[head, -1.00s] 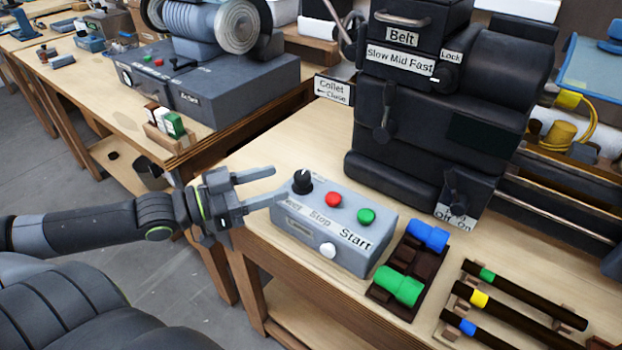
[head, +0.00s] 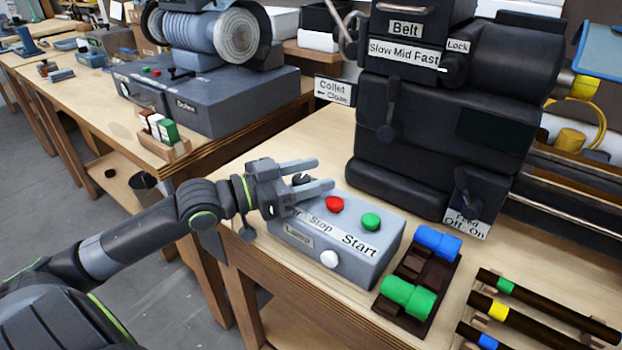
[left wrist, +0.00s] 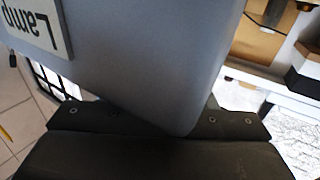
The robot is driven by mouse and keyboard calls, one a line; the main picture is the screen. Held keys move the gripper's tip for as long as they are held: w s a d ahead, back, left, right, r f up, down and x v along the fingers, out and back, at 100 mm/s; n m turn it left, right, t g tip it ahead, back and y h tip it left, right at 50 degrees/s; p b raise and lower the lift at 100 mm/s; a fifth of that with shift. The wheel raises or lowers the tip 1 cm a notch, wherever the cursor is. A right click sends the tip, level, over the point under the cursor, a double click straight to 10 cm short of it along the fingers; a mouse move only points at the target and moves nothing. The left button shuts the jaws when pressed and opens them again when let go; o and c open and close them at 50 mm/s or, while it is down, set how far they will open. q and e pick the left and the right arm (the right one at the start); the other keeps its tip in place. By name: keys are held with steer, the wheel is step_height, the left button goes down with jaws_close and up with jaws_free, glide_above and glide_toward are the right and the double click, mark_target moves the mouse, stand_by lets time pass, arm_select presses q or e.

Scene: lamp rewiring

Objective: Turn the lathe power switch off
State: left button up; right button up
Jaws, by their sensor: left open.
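The lathe (head: 440,120) is a dark machine on the right bench. A black switch lever (head: 463,190) sits low on its front, above a label (head: 467,224) reading "Off" and "On". The lever's exact setting is too small to tell. My left gripper (head: 325,174) is open and empty, its fingers over the left end of a grey control box (head: 350,262), left of the switch and well apart from it. The box has a black knob, partly hidden by my fingers, and red and green buttons. The left wrist view shows the box's "Lamp" label (left wrist: 38,25) upside down. My right gripper is not in view.
A dark rack (head: 420,290) with a blue and a green cylinder stands right of the box. Several dark rods with coloured bands (head: 540,305) lie further right. Bare bench top (head: 290,130) lies between box and lathe. Another machine (head: 215,95) stands on the left bench.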

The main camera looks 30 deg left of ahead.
arm_select(q)
steer(key=shift+c, duration=0.4)
steer(key=c, duration=0.9)
steer(key=shift+r+p, duration=0.15)
steer(key=shift+p, duration=0.25)
steer(key=shift+r+n+t+y+p, duration=0.15)
steer(key=shift+n+t+y+p, duration=0.25)
steer(key=shift+p, duration=0.55)
steer(key=n+t+y+p, duration=0.1)
steer(key=y+p, duration=0.1)
steer(key=p, duration=0.3)
steer(key=shift+w+a+n+y, duration=0.1)
steer(key=shift+n+y, duration=0.3)
steer(key=n+y+p, duration=0.2)
steer(key=y+p, duration=0.1)
steer(key=p, duration=0.1)
steer(key=shift+a+t, duration=0.15)
steer(key=shift+t, duration=0.25)
steer(key=shift+a+f+n+y+p, duration=0.2)
steer(key=shift+n+y+p, duration=0.5)
steer(key=shift+y+p, duration=0.55)
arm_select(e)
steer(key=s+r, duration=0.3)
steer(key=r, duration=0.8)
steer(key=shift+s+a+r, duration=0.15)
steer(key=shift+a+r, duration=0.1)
arm_select(q)
steer(key=shift+f, duration=0.1)
